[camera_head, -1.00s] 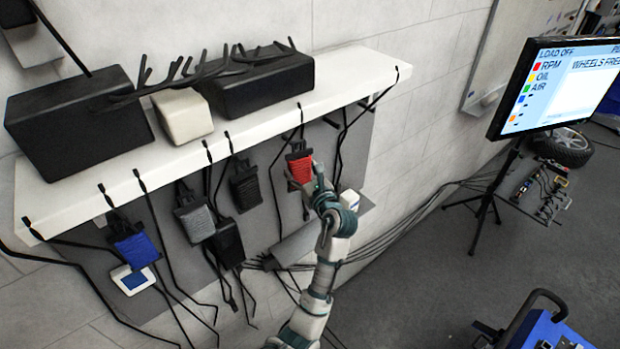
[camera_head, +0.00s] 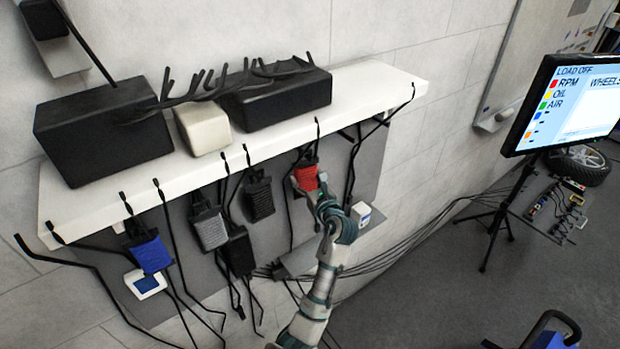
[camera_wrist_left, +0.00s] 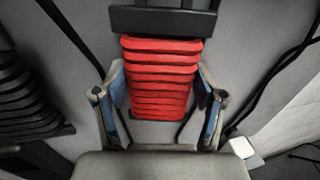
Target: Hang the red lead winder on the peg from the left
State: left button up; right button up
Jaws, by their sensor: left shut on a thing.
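The red lead winder (camera_head: 309,178) is at the front of the white shelf, below a black peg (camera_head: 317,122) on its edge. My left gripper (camera_head: 306,186) comes up from below and is shut on the winder. In the left wrist view the ribbed red winder (camera_wrist_left: 160,75) stands upright with a black bar across its top. The left gripper's fingers (camera_wrist_left: 160,105) are on both sides of its lower part. Whether the winder's top touches the peg cannot be told. My right gripper is not in view.
A blue winder (camera_head: 151,254), a grey winder (camera_head: 209,230) and black winders (camera_head: 258,198) hang to the left under the shelf (camera_head: 370,88), among dangling black leads. A small white box (camera_head: 362,213) is right of my arm. A monitor (camera_head: 575,105) stands farther right.

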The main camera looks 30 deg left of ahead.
pick_arm(q)
jog(key=shift+a, duration=0.15)
jog(key=o, duration=0.9)
jog(key=shift+d, duration=0.25)
jog(key=o, duration=0.5)
jog(key=shift+d+r, duration=0.1)
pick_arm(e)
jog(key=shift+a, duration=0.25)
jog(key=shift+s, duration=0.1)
